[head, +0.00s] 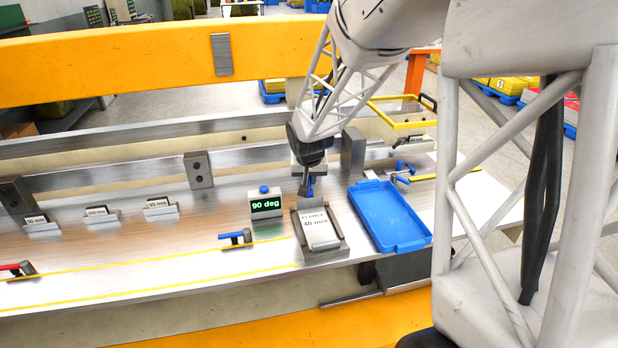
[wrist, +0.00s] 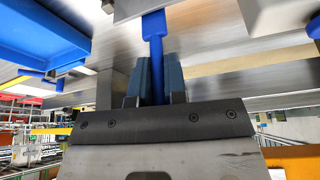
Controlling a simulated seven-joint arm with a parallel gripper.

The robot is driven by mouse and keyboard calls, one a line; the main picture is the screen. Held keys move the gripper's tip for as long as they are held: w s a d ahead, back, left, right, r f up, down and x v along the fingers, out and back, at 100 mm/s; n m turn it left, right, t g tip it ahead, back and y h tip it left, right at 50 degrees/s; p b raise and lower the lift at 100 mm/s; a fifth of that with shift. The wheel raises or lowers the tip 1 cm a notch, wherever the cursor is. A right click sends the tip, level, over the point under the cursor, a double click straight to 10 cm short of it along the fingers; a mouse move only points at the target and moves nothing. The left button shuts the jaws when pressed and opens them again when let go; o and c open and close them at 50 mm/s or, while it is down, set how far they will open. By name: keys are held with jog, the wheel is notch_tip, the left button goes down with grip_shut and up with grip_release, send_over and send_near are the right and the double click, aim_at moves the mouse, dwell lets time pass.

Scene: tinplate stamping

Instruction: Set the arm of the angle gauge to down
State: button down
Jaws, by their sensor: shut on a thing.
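A small display box reading "90 deg" (head: 265,204) in green, with a blue knob on top, stands on the bench left of my gripper (head: 307,190). In the wrist view, my gripper (wrist: 157,65) is shut on a narrow blue arm (wrist: 154,28), which runs from between the fingers to a grey metal part at the top edge. In the head view only a bit of blue shows at the fingertips; my wrist hides most of the part behind. I take the blue arm for the gauge's arm, but its link to the display is not visible.
A grey holder with a "40 mm" plate (head: 319,228) is just in front of my gripper. A blue tray (head: 389,216) lies to its right. A blue-handled clamp (head: 235,237) is at front left. Several labelled plates stand farther left. A metal rail runs behind.

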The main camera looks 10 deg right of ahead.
jog(key=shift+w+g, duration=0.15)
jog(key=shift+g, duration=0.15)
jog(key=w+g, duration=0.1)
jog(key=w+f+g, duration=0.1)
jog(key=w+g, duration=0.1)
jog(key=w+f+g, duration=0.1)
jog(key=g, duration=0.1)
jog(key=shift+w+f, duration=0.1)
jog(key=shift+w, duration=0.15)
jog(key=w+f+g, duration=0.1)
jog(key=g, duration=0.1)
jog(key=w+f+g, duration=0.1)
jog(key=shift+f+g, duration=0.1)
jog(key=shift+g, duration=0.3)
jog(key=shift+w+f+g, duration=0.25)
jog(key=shift+f+g, duration=0.3)
jog(key=shift+g, duration=0.2)
jog(key=shift+w+f+g, duration=0.25)
jog(key=shift+f+g, duration=0.3)
jog(key=shift+g, duration=0.2)
jog(key=c, duration=1.2)
grip_release()
jog(key=shift+o, duration=0.2)
jog(key=v, duration=0.7)
jog(key=shift+w+r, duration=0.25)
jog(key=shift+r, duration=0.1)
